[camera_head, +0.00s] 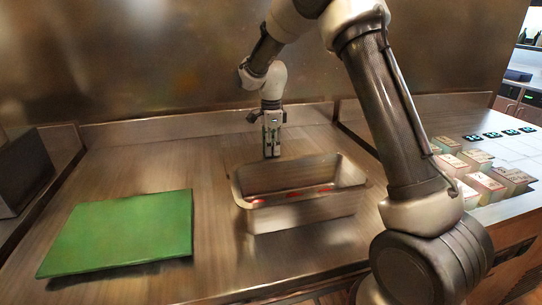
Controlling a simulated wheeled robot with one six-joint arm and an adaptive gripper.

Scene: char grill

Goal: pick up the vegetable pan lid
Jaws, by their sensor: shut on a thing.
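A metal rectangular pan (305,213) stands on the counter in the middle of the head view, with some red pieces (325,190) showing inside it. My gripper (272,152) points down at the pan's back edge, its fingertips close to the rim in the picture. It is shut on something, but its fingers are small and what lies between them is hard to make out. A separate lid cannot be told apart clearly from the pan's metal walls.
A green cutting board (125,232) lies on the counter at the left. Several pale labelled blocks (484,187) stand at the right, beyond my arm. A metal back wall (150,60) rises behind the counter. Bare counter lies between board and pan.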

